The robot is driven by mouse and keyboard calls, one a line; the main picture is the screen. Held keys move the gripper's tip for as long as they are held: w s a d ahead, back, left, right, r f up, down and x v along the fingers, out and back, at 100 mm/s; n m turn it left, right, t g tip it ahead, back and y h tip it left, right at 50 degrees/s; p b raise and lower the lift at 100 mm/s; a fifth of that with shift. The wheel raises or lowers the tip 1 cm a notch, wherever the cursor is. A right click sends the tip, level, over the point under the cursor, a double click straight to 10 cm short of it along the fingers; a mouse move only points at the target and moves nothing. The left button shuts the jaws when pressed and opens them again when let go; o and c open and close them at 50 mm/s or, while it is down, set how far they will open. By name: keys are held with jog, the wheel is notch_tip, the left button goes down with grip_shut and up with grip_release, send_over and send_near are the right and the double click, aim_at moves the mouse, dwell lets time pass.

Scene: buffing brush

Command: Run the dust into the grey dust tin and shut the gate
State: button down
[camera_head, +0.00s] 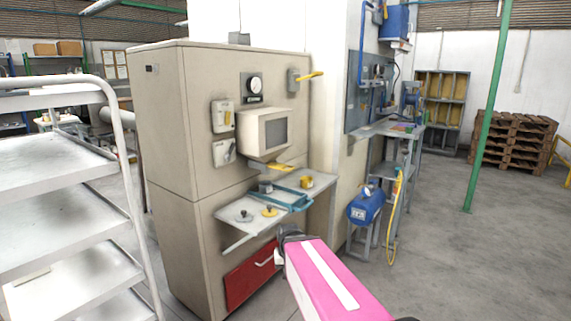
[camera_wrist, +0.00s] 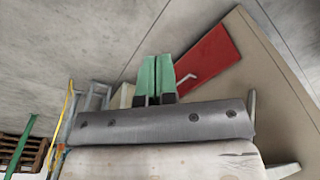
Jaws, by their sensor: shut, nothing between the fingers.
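A small grey tin (camera_head: 265,187) stands on the metal shelf of a beige cabinet, left of a yellow tin (camera_head: 306,181). Above it, a beige box with a dark window (camera_head: 276,133) sticks out from the cabinet. A flat yellow piece (camera_head: 282,167) shows under this box; I cannot tell if it is the gate, or how it is set. No dust can be made out. My gripper (camera_wrist: 164,60) is shut and empty, its two green fingers together in the wrist view. In the head view its dark end is below and in front of the shelf, apart from the tins.
A blue tray (camera_head: 292,200), a grey lid (camera_head: 243,215) and a yellow lid (camera_head: 269,211) lie on the shelf. Below is a red drawer (camera_head: 250,275), also in the wrist view (camera_wrist: 208,58). A white rack (camera_head: 60,220) stands left, a blue tank (camera_head: 366,205) right.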

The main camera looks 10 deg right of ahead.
aim_at(281, 167)
jog(key=w+d+r+m+t, duration=0.25)
jog(key=w+d+r, duration=0.25)
jog(key=w+r, duration=0.5)
jog(key=w+d+r+m+t, duration=0.25)
jog(key=w+d+r, duration=0.2)
jog(key=r, duration=0.85)
jog(key=w+d+r+m+t, duration=0.2)
jog(key=w+d+r+m, duration=0.15)
jog(key=w+r, duration=0.65)
jog(key=w+a+f, duration=0.2)
jog(key=w+f, duration=0.2)
jog(key=w, duration=0.3)
jog(key=shift+w+f+n, duration=0.2)
jog(key=shift+f+n, duration=0.2)
jog(key=shift+n, duration=0.05)
jog(key=w+a, duration=0.4)
jog(key=w, duration=0.1)
jog(key=shift+w+a, duration=0.3)
jog(key=shift+a, duration=0.05)
